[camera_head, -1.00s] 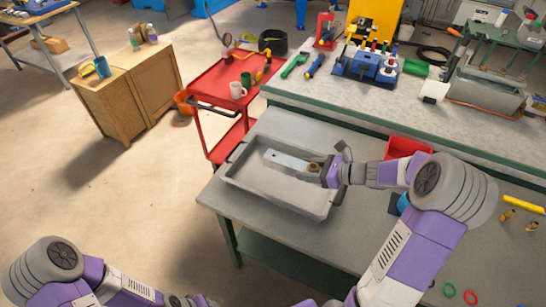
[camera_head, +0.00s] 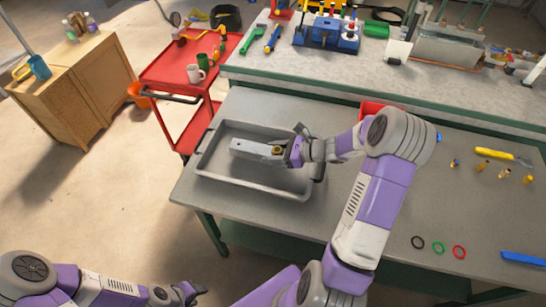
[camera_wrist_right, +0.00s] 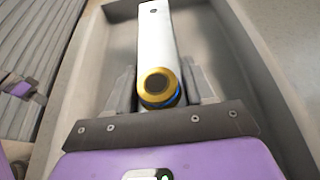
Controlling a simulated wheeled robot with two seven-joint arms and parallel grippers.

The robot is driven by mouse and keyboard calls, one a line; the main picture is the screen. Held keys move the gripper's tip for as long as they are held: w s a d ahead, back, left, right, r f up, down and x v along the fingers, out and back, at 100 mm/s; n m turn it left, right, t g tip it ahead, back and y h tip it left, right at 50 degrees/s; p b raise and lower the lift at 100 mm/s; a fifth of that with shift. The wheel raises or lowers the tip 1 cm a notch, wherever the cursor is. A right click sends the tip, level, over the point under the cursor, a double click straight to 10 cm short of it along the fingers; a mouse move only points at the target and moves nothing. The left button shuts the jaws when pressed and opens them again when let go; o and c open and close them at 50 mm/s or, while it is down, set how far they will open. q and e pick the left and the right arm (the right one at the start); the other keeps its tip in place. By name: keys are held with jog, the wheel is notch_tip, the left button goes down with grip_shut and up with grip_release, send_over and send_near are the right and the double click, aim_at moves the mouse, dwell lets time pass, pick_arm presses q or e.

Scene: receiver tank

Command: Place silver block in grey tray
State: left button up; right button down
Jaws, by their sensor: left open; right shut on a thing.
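The silver block (camera_head: 250,147) is a long pale metal bar with a round brass fitting at its right end. My right gripper (camera_head: 284,150) is shut on that end and holds the block over the grey tray (camera_head: 213,175). In the right wrist view the block (camera_wrist_right: 157,45) points away between the fingers of the gripper (camera_wrist_right: 160,92), inside the outline of the tray walls (camera_wrist_right: 265,75). I cannot tell whether the block touches the tray floor. My left gripper (camera_head: 190,292) is open and empty at the lower left, away from the table.
The tray stands at the left of the grey table (camera_head: 330,215). A red bin (camera_head: 378,108) is behind my right forearm. Coloured rings (camera_head: 438,247) and brass fittings (camera_head: 503,173) lie on the right. A red cart (camera_head: 175,70) stands beyond the tray's left side.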

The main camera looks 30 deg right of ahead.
jog(key=shift+w+f, duration=0.1)
jog(key=shift+f, duration=0.7)
jog(key=shift+f+b, duration=0.2)
jog(key=shift+b, duration=0.1)
jog(key=shift+c, duration=2)
grip_release()
jog(key=shift+r, duration=0.1)
jog(key=shift+s+d+r, duration=0.15)
jog(key=shift+s+d, duration=0.05)
jog(key=shift+s, duration=0.05)
jog(key=p+v, duration=0.3)
jog(key=v, duration=0.8)
jog(key=shift+s+d+r, duration=0.1)
jog(key=shift+s, duration=0.1)
